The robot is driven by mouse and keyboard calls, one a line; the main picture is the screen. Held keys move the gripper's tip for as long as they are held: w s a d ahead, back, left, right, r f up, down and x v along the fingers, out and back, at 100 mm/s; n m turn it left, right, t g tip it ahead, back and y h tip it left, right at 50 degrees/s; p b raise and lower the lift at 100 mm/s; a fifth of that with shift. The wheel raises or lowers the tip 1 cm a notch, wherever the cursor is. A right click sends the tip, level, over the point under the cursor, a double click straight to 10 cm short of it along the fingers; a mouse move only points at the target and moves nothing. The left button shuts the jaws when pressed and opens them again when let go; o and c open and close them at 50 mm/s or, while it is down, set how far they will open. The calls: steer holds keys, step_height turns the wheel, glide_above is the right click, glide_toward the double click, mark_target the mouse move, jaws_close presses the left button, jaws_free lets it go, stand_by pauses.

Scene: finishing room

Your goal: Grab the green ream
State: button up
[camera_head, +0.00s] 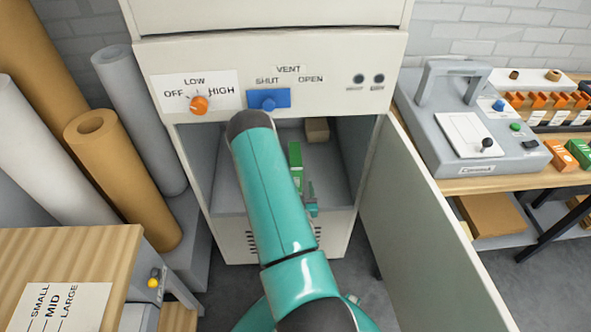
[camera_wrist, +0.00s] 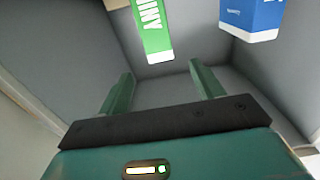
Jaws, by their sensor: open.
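The green ream (camera_wrist: 153,30) is a green and white packet with white lettering, at the top of the wrist view inside the cabinet. In the head view the green ream (camera_head: 295,163) stands in the open compartment, partly hidden by my arm. My gripper (camera_wrist: 162,78) is open and empty, its two fingers pointing toward the ream with a gap left between. In the head view only a little of my gripper (camera_head: 311,200) shows at the compartment's front, beside my arm.
A blue packet (camera_wrist: 252,18) is right of the green ream in the wrist view. A brown box (camera_head: 317,130) sits at the back of the compartment. The cabinet door (camera_head: 415,235) hangs open at right. Cabinet walls (camera_head: 196,165) bound the space. Rolls (camera_head: 120,170) stand at left.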

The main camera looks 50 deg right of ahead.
mark_target(297, 170)
steer(key=x, duration=0.8)
steer(key=shift+f+x, duration=0.15)
steer(key=shift+x, duration=1.3)
steer(key=shift+f+x, duration=0.1)
steer(key=shift+x, duration=1.35)
jaws_close()
